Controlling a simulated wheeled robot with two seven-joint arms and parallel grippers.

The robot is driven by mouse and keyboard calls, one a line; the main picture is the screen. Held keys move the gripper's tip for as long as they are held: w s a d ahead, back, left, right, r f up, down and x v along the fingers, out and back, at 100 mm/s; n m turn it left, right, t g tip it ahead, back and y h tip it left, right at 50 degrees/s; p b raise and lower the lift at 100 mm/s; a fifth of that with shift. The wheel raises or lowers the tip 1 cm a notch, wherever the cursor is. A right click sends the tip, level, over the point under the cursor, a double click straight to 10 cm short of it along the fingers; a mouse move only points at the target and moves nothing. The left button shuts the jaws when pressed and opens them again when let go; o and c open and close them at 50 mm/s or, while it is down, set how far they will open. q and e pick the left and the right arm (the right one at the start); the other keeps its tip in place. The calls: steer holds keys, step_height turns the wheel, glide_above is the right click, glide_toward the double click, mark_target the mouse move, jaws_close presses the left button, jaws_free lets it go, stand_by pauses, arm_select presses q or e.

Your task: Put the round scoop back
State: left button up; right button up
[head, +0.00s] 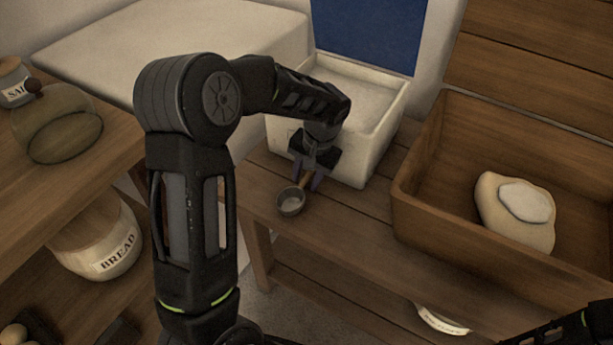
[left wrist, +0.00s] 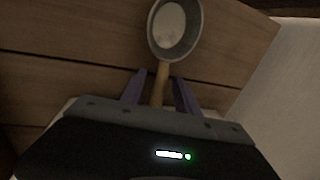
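The round scoop (head: 291,202) has a small grey metal bowl and a wooden handle. It appears to rest on the wooden bench near its front edge, in front of the white bin (head: 377,150). In the left wrist view the scoop's bowl (left wrist: 175,28) is at the top, with pale content or a pale inside. My left gripper (head: 310,181) is over the handle. Its purple fingers stand on either side of the handle, with narrow gaps showing in the left wrist view (left wrist: 160,92). My right gripper is out of view; only part of that arm shows at bottom right.
The white bin holds pale powder; its blue lid (head: 368,35) stands up behind. A wooden crate (head: 420,215) at right holds an open sack (head: 505,225). A shelf unit (head: 110,120) at left carries a glass cloche and jars. Bench planks right of the scoop are clear.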

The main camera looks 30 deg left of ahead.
arm_select(q)
steer(key=p+v, duration=0.2)
steer(key=v, duration=1)
steer(key=shift+r, duration=0.1)
steer(key=shift+c, duration=0.3)
stand_by(1.0)
